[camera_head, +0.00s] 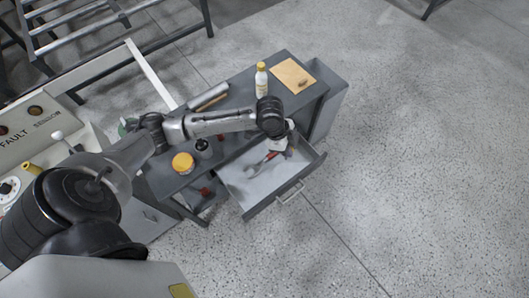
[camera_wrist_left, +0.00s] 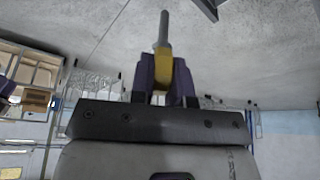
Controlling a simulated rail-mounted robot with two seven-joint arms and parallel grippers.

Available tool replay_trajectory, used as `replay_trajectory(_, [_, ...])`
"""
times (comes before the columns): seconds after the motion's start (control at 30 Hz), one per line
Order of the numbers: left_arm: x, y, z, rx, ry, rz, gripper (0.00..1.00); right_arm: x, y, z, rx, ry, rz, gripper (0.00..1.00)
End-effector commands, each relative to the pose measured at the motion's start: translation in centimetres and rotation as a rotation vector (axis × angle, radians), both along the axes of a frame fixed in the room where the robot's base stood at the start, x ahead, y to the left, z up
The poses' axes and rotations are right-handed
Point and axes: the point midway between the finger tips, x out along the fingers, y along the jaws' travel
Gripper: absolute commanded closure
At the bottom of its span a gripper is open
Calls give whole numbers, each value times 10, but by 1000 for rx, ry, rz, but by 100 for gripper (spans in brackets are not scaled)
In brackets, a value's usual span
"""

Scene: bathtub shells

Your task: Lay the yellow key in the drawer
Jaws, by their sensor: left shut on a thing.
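The yellow key (camera_wrist_left: 162,68) is between the purple fingers of my left gripper (camera_wrist_left: 163,85) in the left wrist view, its grey shaft pointing away from the gripper. In the head view, my left gripper (camera_head: 289,147) is over the inner right part of the open drawer (camera_head: 241,186), and I cannot make out the key there. The drawer is a light-floored tray with a dark rim and a front handle, pulled out of the grey cart. I cannot tell how high the gripper is above the drawer floor. My right gripper is not in view.
A red-handled tool (camera_head: 267,158) lies in the drawer beside the gripper. A control panel (camera_head: 35,135) is at left. Floor at right is clear.

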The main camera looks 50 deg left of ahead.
Motion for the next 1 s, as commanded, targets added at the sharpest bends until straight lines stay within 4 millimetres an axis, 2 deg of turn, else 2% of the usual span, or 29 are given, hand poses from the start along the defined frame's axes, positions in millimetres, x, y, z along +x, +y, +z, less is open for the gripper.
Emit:
replay_trajectory(0.03, [-1,5,-36,2,2,-20,100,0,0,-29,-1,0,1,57])
replay_trajectory(0.2, [-3,17,-89,2,2,-85,100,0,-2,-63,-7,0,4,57])
replay_trajectory(0.3, [-4,23,-110,2,1,-109,100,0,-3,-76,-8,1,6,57])
replay_trajectory(0.53, [-6,29,-139,1,1,-141,100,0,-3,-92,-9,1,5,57])
replay_trajectory(0.8, [-6,30,-183,0,2,-146,100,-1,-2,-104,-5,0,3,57])
replay_trajectory(1.0, [-6,30,-197,1,0,-147,100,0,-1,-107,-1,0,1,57])
